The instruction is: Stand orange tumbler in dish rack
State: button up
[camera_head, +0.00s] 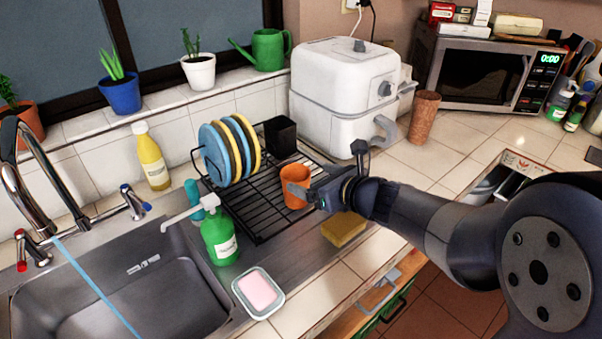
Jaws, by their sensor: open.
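The orange tumbler (293,174) stands upright at the right part of the black wire dish rack (249,205). My gripper (304,188) is open at the tumbler's right side, with a finger in front of the cup. Part of the tumbler's lower right side is hidden behind it. I cannot tell whether the fingers touch the tumbler. Several blue and yellow plates (214,150) stand on edge in the rack's left part, and a black cutlery holder (280,136) is at its back.
A green soap bottle (219,237) stands left of the rack's front. A yellow sponge (344,229) lies below my gripper, and a soap dish (240,289) sits nearer. The sink (140,290) is at left. A white air fryer (340,90) stands behind the rack.

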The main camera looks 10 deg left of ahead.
jog(key=shift+v, duration=1.65)
